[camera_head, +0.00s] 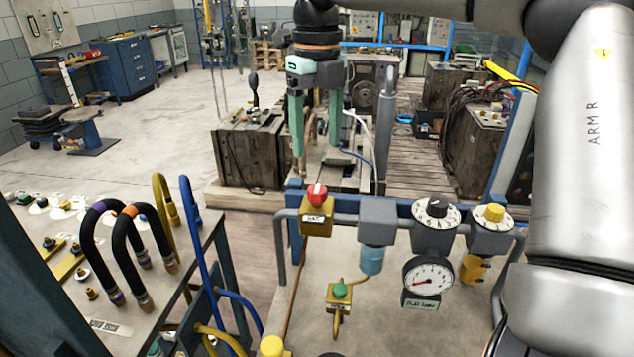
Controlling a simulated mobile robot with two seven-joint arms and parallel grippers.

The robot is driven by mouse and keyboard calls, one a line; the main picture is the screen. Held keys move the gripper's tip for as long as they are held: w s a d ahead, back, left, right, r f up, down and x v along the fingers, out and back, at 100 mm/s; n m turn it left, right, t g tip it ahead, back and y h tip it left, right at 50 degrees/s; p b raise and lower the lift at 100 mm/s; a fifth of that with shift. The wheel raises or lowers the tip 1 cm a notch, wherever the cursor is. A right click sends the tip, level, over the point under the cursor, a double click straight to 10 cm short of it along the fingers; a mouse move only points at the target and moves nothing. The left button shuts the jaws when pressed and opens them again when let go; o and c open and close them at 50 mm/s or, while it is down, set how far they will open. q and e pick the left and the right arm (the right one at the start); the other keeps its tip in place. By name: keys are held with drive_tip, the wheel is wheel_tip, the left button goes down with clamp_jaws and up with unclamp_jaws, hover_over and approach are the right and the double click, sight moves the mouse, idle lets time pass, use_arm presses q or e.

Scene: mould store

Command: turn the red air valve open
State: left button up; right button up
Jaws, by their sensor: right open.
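The red air valve (317,195) is a small red knob on a yellow block (316,223) with a small label. It sits at the left end of a grey pipe on the bench panel. My right gripper (316,165) points down with its green fingers apart and nothing between them. Its fingertips show just above the red knob in the picture, the left one slightly left of it. I see no contact, and I cannot tell how far apart they are in depth. My left gripper is not in view.
Right of the valve, the pipe carries a grey-and-blue filter (374,235), a black dial knob (436,208), a pressure gauge (428,277) and a yellow dial knob (493,213). A green button box (340,295) sits below. Hoses (125,245) arch over the left table.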

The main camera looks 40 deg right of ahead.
sight(317, 189)
wheel_tip(317, 189, down, 10)
drive_tip(key=shift+r, duration=0.2)
clamp_jaws()
idle(0.6)
